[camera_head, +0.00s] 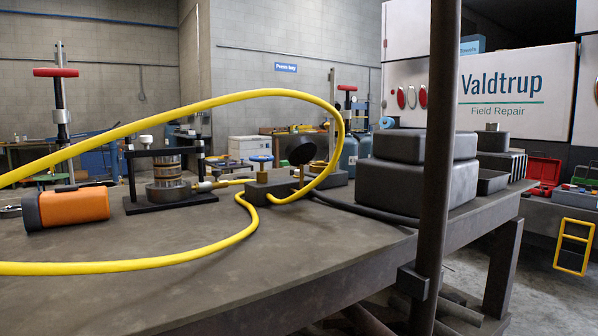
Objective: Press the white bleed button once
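A small white round knob (146,140) shows on top of a black press frame (170,203) on the workbench; I cannot tell for sure that it is the bleed button. A stack of metal rings (167,176) stands inside the frame. To its right is a dark block (272,185) with a blue-topped knob (262,160) and a round black gauge (299,150) seen from an angle. My gripper is not in view.
A yellow hose (255,95) arches over the bench (130,270) and loops back along its front. An orange-and-black cylinder (75,206) lies at left. Dark stacked cases (415,175) sit at right, behind a dark upright post (437,130). The front middle is bare.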

